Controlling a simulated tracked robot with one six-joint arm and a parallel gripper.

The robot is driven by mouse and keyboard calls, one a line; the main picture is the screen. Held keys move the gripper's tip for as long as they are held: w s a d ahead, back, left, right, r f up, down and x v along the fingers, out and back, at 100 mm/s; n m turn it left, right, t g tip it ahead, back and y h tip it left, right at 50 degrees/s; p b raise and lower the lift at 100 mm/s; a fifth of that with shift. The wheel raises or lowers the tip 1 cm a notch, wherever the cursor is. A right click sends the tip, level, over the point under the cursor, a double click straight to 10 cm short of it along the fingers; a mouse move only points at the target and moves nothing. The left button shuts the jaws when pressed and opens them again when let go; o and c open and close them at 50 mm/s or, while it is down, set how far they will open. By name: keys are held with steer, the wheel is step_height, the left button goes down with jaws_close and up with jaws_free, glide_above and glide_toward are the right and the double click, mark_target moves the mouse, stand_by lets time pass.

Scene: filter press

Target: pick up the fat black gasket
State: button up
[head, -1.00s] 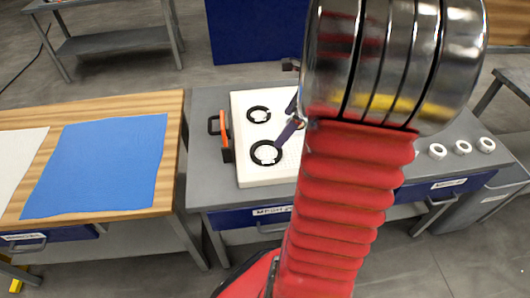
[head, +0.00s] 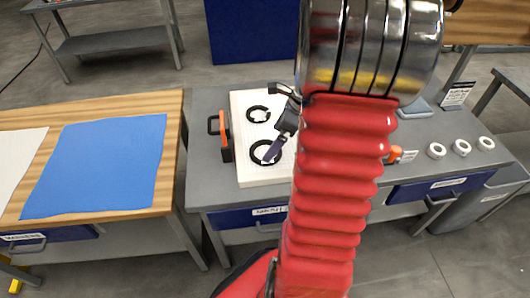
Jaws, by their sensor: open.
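Two black ring gaskets lie on a white plate (head: 250,180) on the grey bench. The upper gasket (head: 250,111) is the smaller across. The lower gasket (head: 253,153) is wider. Each has a pale centre. I cannot tell for sure which is the fat one, and my arm hides the plate's right part. My gripper (head: 274,122) is open and empty over the plate's right side. Its purple finger overlaps the right side of the lower gasket in the picture. Whether it touches the gasket cannot be told. Another dark part of the gripper shows near the plate's top edge.
An orange and black handle (head: 225,138) stands at the plate's left edge. Several white rings (head: 462,148) and an orange item (head: 394,154) are on the bench to the right. A wooden table with a blue sheet (head: 100,165) is at left, across a gap.

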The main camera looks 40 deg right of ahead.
mark_target(264, 153)
steer(key=x, duration=0.4)
steer(key=shift+a+f, duration=0.25)
steer(key=shift+f, duration=0.1)
